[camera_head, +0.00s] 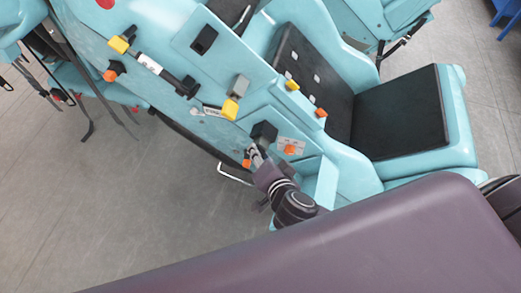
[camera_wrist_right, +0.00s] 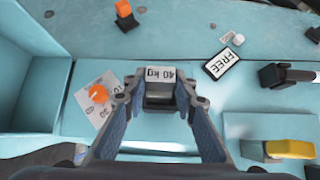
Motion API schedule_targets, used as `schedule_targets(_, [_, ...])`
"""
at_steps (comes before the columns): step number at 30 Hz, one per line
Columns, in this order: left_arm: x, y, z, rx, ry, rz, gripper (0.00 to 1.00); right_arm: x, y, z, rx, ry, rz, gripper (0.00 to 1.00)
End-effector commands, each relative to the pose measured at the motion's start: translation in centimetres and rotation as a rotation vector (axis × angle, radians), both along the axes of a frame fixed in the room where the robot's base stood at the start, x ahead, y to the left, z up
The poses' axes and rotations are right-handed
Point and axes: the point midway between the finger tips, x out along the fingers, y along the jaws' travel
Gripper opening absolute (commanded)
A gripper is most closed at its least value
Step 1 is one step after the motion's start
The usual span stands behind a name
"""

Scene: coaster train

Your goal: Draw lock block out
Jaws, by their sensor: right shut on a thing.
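A dark block with a white "40 kg" label (camera_wrist_right: 161,74) sits between the fingers of my right gripper (camera_wrist_right: 160,95) in the wrist view. I take this to be the lock block. In the head view the black block (camera_head: 264,131) stands against the turquoise side of the train car, at the tip of my right gripper (camera_head: 257,150). The fingers are shut on it from both sides. Its lower part is partly hidden, so I cannot tell how far it sits in the car. My left gripper is not in view.
Beside the block is a white number plate with an orange knob (camera_wrist_right: 97,92). A "FREE" label (camera_wrist_right: 221,66), a black lever (camera_head: 188,87) and a yellow handle (camera_head: 230,110) lie along the panel. A black-padded seat (camera_head: 400,112) is at right.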

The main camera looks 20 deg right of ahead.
Motion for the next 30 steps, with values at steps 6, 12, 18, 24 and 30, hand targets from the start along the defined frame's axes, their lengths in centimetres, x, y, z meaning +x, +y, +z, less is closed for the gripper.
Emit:
schedule_targets(6, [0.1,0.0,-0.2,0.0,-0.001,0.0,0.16,-0.8,0.5,-0.2,0.001,0.004,-0.001,0.0])
schedule_targets(12, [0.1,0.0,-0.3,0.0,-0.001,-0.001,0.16,-1.5,1.0,-0.1,0.001,0.003,-0.002,0.0])
schedule_targets(18, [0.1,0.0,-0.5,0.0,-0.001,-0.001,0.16,-2.1,1.4,-0.1,0.001,0.002,-0.001,0.0])
schedule_targets(24, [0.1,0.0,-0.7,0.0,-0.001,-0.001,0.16,-2.8,1.9,0.0,0.002,0.001,0.0,0.0])
schedule_targets(30, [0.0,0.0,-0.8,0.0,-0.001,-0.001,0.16,-3.4,2.3,0.0,0.001,-0.001,0.0,0.0])
